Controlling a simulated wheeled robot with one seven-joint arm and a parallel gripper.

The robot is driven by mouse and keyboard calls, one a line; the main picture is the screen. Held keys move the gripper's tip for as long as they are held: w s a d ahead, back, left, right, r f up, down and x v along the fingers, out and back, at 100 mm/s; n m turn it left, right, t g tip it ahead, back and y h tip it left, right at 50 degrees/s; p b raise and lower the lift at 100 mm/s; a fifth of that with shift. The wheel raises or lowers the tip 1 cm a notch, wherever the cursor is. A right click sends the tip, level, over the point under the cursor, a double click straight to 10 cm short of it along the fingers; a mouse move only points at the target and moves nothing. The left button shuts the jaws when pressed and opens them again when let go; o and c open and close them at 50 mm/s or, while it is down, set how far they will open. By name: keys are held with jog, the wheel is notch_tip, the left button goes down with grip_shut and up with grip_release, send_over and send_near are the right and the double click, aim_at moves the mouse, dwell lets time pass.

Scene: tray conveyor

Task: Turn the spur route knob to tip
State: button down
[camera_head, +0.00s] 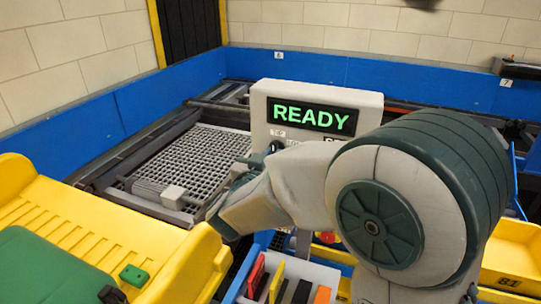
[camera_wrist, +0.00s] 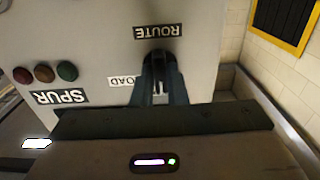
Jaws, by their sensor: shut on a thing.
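The grey control box (camera_head: 370,99) has a green READY display (camera_head: 313,117) and stands behind my arm in the head view. In the wrist view its panel (camera_wrist: 105,22) appears upside down, with the labels ROUTE (camera_wrist: 158,31), LOAD (camera_wrist: 123,81) and SPUR (camera_wrist: 60,97). My gripper (camera_wrist: 160,66) is shut on the dark route knob (camera_wrist: 158,56), just beside the ROUTE label. The fingers cover most of the knob, so I cannot tell which way its pointer faces. In the head view my arm hides the lower panel.
Red, amber and green lamps (camera_wrist: 45,73) sit beside the SPUR label. A mesh conveyor bed (camera_head: 200,160) lies left of the box. A rack of coloured cards (camera_head: 290,278) is below my arm.

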jog(key=c, duration=1.4)
grip_release()
jog(key=shift+c, duration=0.2)
jog(key=b+v, duration=0.3)
jog(key=v, duration=1.1)
jog(key=shift+b, duration=0.3)
jog(key=shift+w+r, duration=0.1)
